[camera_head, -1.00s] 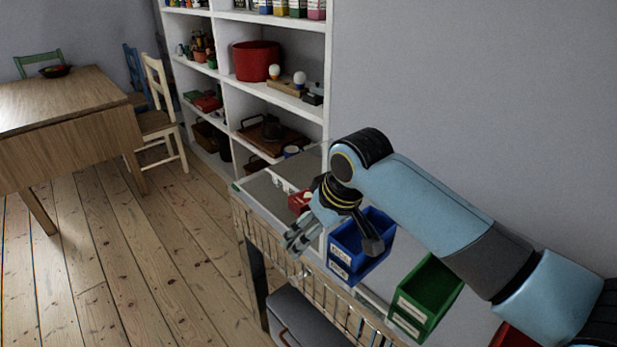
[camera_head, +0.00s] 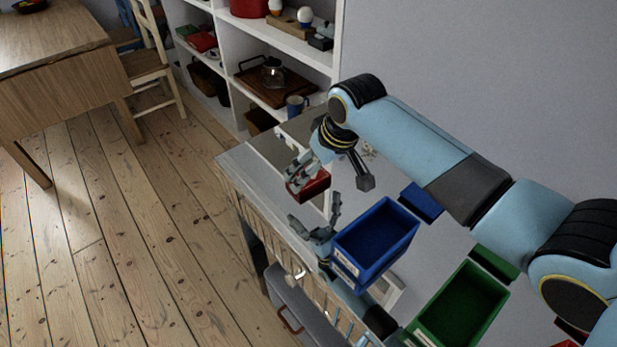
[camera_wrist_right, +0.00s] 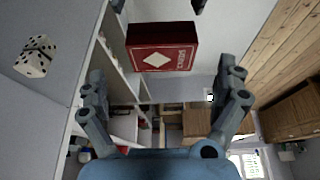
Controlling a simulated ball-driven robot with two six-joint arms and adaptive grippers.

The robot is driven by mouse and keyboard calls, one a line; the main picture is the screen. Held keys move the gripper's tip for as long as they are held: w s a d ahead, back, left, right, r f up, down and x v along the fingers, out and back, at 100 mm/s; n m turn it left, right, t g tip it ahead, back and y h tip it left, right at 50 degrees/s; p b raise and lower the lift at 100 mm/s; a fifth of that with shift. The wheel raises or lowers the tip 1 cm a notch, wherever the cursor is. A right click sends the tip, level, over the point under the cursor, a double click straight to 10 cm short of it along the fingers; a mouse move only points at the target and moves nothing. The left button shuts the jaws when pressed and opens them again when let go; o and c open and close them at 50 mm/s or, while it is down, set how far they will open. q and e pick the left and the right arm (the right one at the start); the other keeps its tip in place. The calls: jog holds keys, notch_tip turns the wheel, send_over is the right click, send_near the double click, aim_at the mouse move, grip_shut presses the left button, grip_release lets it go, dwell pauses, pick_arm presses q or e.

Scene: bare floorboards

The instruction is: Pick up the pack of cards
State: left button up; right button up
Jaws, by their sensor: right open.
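The pack of cards (camera_head: 312,188) is a red box on the narrow shelf-top. In the right wrist view the pack (camera_wrist_right: 162,47) shows a white diamond and the word "CARDS", beyond the fingertips. My right gripper (camera_head: 299,172) is just above and beside the pack in the head view; its fingers partly cover it. In the right wrist view the right gripper (camera_wrist_right: 167,85) is open with nothing between its fingers.
A blue bin (camera_head: 347,262) and a green bin (camera_head: 463,305) stand right of the pack. A die (camera_wrist_right: 36,56) lies left of it in the right wrist view. A white shelf unit (camera_head: 234,50) stands behind, a wooden table (camera_head: 60,60) at far left. The floor between is clear.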

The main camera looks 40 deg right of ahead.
aim_at(312, 180)
jog(key=x, duration=0.4)
jog(key=shift+a, duration=0.15)
jog(key=shift+w+f, duration=0.2)
jog(key=shift+f, duration=0.25)
pick_arm(q)
jog(key=shift+w+d+f, duration=0.1)
jog(key=shift+w+d, duration=0.2)
jog(key=shift+w, duration=0.2)
jog(key=shift+w+d, duration=0.25)
jog(key=shift+w, duration=0.25)
pick_arm(e)
jog(key=c, duration=0.4)
pick_arm(q)
jog(key=shift+s+a, duration=0.15)
jog(key=shift+s, duration=0.15)
pick_arm(e)
jog(key=shift+r, duration=0.1)
jog(key=c, duration=0.7)
